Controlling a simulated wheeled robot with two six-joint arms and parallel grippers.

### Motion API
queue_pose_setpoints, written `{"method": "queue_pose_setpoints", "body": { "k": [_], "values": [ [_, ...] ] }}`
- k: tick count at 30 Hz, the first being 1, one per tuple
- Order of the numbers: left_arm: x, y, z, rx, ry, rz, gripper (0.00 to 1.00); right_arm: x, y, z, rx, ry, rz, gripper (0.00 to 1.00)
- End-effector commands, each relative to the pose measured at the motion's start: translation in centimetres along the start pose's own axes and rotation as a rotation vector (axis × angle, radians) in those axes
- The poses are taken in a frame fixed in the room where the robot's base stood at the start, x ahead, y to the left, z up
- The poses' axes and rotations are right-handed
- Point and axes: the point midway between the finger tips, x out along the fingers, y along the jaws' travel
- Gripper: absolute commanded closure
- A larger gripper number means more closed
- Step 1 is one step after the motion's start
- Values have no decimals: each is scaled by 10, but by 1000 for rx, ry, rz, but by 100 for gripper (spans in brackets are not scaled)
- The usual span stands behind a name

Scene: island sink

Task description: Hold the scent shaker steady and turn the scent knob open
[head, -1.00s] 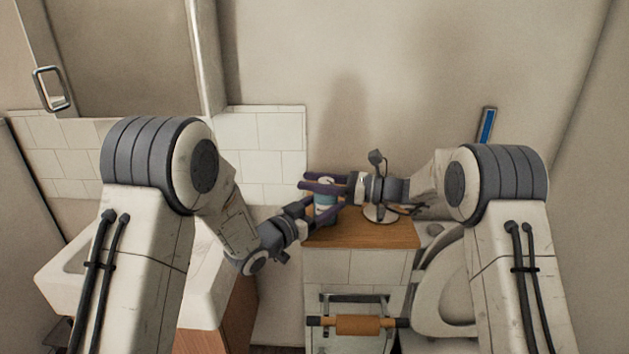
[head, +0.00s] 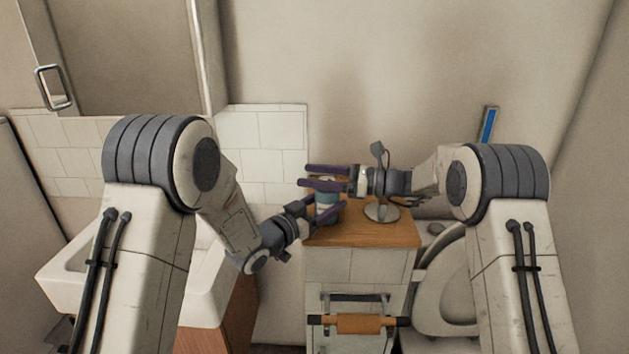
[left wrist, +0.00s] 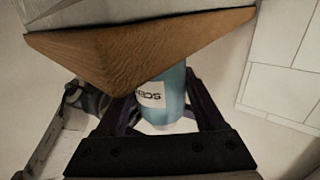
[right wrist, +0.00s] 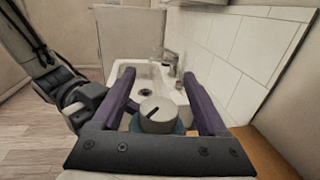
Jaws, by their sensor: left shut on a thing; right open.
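The scent shaker (head: 327,202) is a teal can standing at the left end of the wooden cabinet top. In the left wrist view it (left wrist: 167,98) shows a white label with part of the word "SCENT", and that picture is upside down. My left gripper (head: 325,211) is shut on the shaker's body from the left. The scent knob (right wrist: 158,112) is a pale round cap with a dark slot, on top of the shaker. My right gripper (head: 306,176) is open at the shaker's top. In the right wrist view its fingers stand on either side of the knob, with gaps showing.
The wooden cabinet top (head: 355,236) has a round metal base (head: 381,212) right of the shaker, partly behind my right arm. A white sink (head: 70,285) is on the left and a toilet (head: 445,290) on the right. The tiled wall (head: 262,140) is close behind.

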Motion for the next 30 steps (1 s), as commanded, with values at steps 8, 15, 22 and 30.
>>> {"method": "queue_pose_setpoints", "body": {
  "k": [8,15,22,30],
  "values": [
    [0,0,0,0,-1,-1,95,0,0,56,-5,-1,-1,24],
    [0,0,0,0,0,-1,95,0,0,84,-3,0,0,24],
    [0,0,0,0,0,-1,95,0,0,88,0,0,0,24],
    [0,0,0,0,0,-1,95,-7,0,82,3,-6,-21,24]
  ]
}}
